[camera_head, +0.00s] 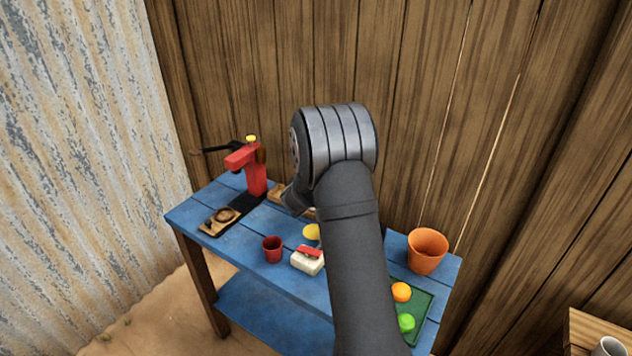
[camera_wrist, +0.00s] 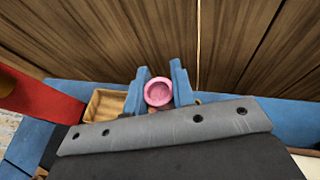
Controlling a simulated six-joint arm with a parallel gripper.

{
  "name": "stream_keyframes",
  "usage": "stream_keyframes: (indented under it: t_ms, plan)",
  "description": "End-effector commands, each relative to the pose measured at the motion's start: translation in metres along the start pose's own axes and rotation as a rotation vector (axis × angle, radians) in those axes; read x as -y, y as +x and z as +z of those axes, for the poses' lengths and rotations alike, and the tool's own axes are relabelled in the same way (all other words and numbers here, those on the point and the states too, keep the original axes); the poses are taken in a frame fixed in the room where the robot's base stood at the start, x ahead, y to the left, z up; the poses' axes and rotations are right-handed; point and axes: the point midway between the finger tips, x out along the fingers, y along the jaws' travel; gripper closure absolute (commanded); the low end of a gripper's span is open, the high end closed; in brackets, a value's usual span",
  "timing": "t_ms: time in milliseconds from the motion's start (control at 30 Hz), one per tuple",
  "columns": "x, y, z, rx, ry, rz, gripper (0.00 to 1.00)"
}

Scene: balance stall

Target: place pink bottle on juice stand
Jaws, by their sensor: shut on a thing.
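The pink bottle (camera_wrist: 159,92) shows in the wrist view as a round pink top, seen from above. My gripper (camera_wrist: 160,88) is shut on it, with one blue finger on each side. In the head view my arm hides the bottle and the fingers. A light wooden tray or stand (camera_wrist: 104,104) lies just left of the gripper in the wrist view. Part of a wooden piece (camera_head: 277,195) also shows behind my wrist in the head view. I cannot tell for sure that it is the juice stand. The bottle's base is hidden.
A red press (camera_head: 256,178) and a small wooden board (camera_head: 219,221) stand on the blue table (camera_head: 205,207) at left. In front are a red cup (camera_head: 272,249), a white-and-red block (camera_head: 307,262) and a yellow item (camera_head: 311,232). An orange pot (camera_head: 427,250) and a green tray (camera_head: 427,315) with fruit are right.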

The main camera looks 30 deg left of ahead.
Motion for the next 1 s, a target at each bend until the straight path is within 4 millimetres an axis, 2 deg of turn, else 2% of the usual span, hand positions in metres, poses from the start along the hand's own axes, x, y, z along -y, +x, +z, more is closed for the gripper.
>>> stream_keyframes:
  t_ms: [433,467,567,867,1000]
  plan:
    - [0.0,0.003,-0.007,0.001,0.0,-0.001,1.0]
    - [0.0,0.003,-0.007,0.001,0.0,-0.001,0.73]
    - [0.0,0.003,-0.006,0.001,0.0,-0.001,0.53]
    - [0.0,0.002,-0.007,-0.001,0.0,0.0,0.52]
    - [0.0,-0.007,-0.007,0.0,0.0,0.0,0.52]
